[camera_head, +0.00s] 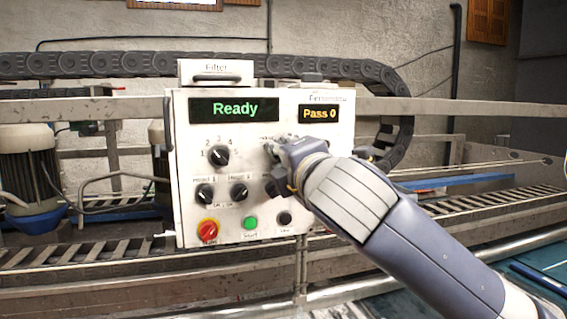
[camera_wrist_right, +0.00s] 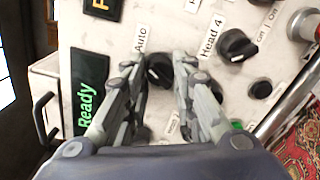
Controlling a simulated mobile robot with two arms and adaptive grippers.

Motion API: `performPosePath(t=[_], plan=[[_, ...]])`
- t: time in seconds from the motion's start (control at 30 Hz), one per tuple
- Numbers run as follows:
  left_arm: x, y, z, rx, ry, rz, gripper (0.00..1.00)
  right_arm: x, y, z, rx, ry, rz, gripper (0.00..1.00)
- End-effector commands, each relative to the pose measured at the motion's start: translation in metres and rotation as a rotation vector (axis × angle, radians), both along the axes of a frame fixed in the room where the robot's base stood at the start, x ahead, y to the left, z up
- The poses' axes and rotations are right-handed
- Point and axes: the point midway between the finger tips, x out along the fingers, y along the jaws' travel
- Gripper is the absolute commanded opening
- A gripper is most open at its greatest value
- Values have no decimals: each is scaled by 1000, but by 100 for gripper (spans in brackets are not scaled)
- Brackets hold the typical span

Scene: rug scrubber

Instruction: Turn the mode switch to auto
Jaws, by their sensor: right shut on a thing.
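The white control panel (camera_head: 180,170) stands at the middle of the head view, with a green "Ready" display and an orange "Pass 0" display. In the right wrist view, a dark round knob, the mode switch (camera_wrist_right: 158,72), sits between the fingers of my right gripper (camera_wrist_right: 160,72), next to an "Auto" label (camera_wrist_right: 140,38). The fingers are shut on it. The knob's exact pointing direction is hard to tell. My left gripper is in neither view.
Other knobs (camera_head: 218,155) (camera_head: 205,194) (camera_head: 239,192), a red knob (camera_head: 207,231), a green Start button (camera_head: 250,223) and a black button (camera_head: 285,219) share the panel. The wrist view also shows the "Head 4" knob (camera_wrist_right: 237,45) beside the right finger. A metal rail (camera_head: 480,107) runs behind.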

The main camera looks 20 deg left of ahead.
Motion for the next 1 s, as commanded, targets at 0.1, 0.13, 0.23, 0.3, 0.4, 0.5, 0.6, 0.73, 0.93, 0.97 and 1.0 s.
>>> performPosePath(t=[0.1,0.13,0.23,0.3,0.4,0.5,0.6,0.73,0.93,0.97,1.0], plan=[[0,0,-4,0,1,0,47,0,0,-2,58,41,-2,0],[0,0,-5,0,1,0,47,0,0,-2,69,50,-2,0],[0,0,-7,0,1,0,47,1,0,-2,105,73,-3,0],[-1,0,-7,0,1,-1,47,1,0,-1,125,87,-3,0],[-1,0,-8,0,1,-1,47,1,0,-1,142,99,-2,0],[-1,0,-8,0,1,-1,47,1,0,-1,154,107,-2,0],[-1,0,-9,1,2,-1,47,1,0,-1,159,111,-2,0],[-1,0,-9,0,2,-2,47,1,0,-1,160,112,-2,0],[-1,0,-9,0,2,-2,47,1,0,-1,159,112,-2,0],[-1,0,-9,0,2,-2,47,1,0,-1,159,112,-2,31],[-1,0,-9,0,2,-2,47,1,0,-1,159,112,-2,40]])
